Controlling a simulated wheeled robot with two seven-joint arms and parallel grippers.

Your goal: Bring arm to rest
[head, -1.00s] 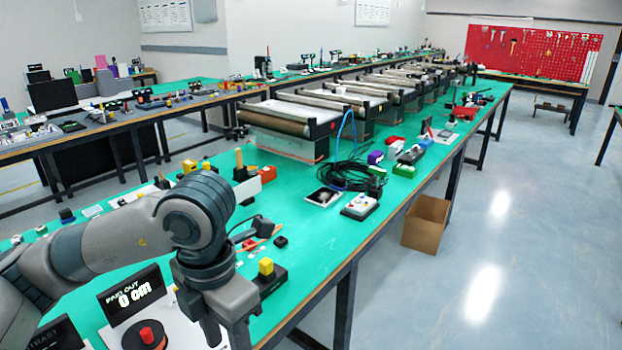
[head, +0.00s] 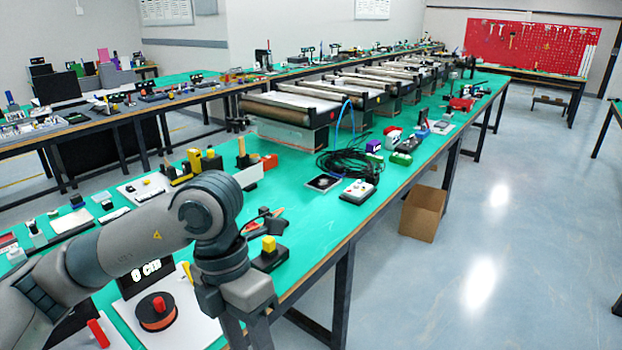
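My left arm (head: 140,245) comes in from the lower left and reaches over the near end of the green bench. Its wrist bends down, and my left gripper (head: 246,335) points downward at the bottom edge of the picture. Its fingertips are cut off by the frame, so I cannot tell whether it is open or shut. A black block with a yellow top (head: 268,250) stands just right of the wrist. My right arm and gripper are not in view.
A display reading 0 cm (head: 150,277) and an orange reel with a red knob (head: 156,318) sit left of the gripper. Coiled black cable (head: 352,165) and a row of conveyors (head: 285,125) lie farther back. A cardboard box (head: 424,213) stands on the clear floor at right.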

